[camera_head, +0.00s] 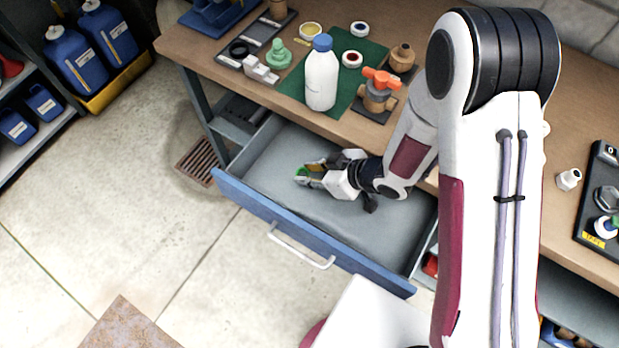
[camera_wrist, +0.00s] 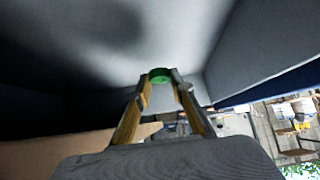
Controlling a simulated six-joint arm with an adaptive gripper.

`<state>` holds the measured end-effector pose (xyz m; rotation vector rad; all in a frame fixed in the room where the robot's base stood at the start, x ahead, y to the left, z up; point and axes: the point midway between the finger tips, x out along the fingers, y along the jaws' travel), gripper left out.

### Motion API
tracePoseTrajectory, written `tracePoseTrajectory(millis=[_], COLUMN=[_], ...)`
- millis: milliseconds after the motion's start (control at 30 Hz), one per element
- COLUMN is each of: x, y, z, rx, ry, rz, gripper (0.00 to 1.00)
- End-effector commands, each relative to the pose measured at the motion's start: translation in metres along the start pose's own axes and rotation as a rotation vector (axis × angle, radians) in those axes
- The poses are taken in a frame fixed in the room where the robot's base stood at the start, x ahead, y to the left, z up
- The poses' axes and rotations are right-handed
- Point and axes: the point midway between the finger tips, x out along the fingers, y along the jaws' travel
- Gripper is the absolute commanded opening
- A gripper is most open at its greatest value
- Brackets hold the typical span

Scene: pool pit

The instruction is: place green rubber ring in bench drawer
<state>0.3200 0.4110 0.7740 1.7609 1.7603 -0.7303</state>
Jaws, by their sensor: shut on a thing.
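The bench drawer (camera_head: 370,225) is pulled open, with a blue front, a white handle and a grey inside. My gripper (camera_head: 306,174) is inside the drawer's outline, over its left part. It is shut on the green rubber ring (camera_head: 301,172). In the wrist view, the green ring (camera_wrist: 160,75) sits between the two fingertips of my gripper (camera_wrist: 161,86), with the grey drawer interior (camera_wrist: 180,35) beyond it. I cannot tell whether the ring touches the drawer floor. The fingers hide part of the ring.
The bench top (camera_head: 420,100) above the drawer holds a white bottle (camera_head: 321,80) with a blue cap, an orange-handled valve (camera_head: 378,92) and small fittings on a green mat (camera_head: 290,88). The drawer floor around my gripper looks clear. Blue jugs (camera_head: 75,55) stand at far left.

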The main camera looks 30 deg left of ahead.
Motion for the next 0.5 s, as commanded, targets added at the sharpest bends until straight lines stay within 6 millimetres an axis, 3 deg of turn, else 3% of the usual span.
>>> tracePoseTrajectory(millis=[500], x=[0.025], y=[0.0], z=[0.025], rx=[0.0], ry=[0.0], rz=[0.0], gripper=[0.14])
